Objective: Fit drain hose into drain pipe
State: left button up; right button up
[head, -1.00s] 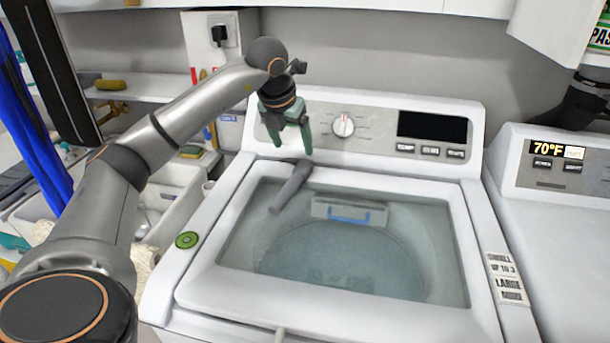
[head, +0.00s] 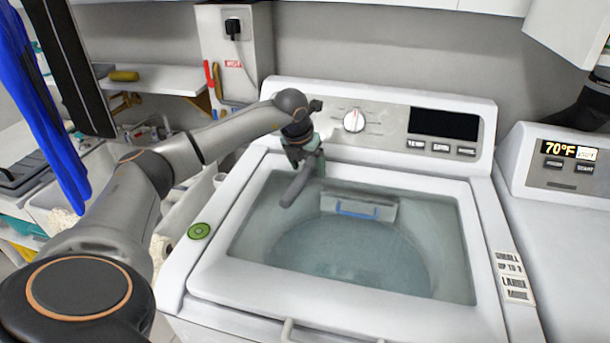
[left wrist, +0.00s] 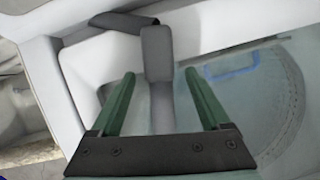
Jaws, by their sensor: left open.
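The drain hose (head: 300,184), a short dark grey tube, lies on the back left part of the washer's glass lid. In the left wrist view the hose (left wrist: 157,52) appears as a bent grey piece beyond the fingers, its near end between their tips. My left gripper (head: 311,160) is over the hose's upper end, partly hidden by its own wrist. In the left wrist view its green fingers (left wrist: 158,73) are apart, one on each side of the hose's line, with no grip on it. I cannot make out the drain pipe for certain. My right gripper is not in view.
The white washer (head: 230,305) has a raised control panel (head: 385,125) behind the lid. A second machine (head: 565,215) stands at the right. A white box with an outlet (head: 234,28) is on the back wall. A shelf (head: 165,80) and sink area are at the left.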

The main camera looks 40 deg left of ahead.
pick_arm(q)
grip_shut()
dwell(0.6)
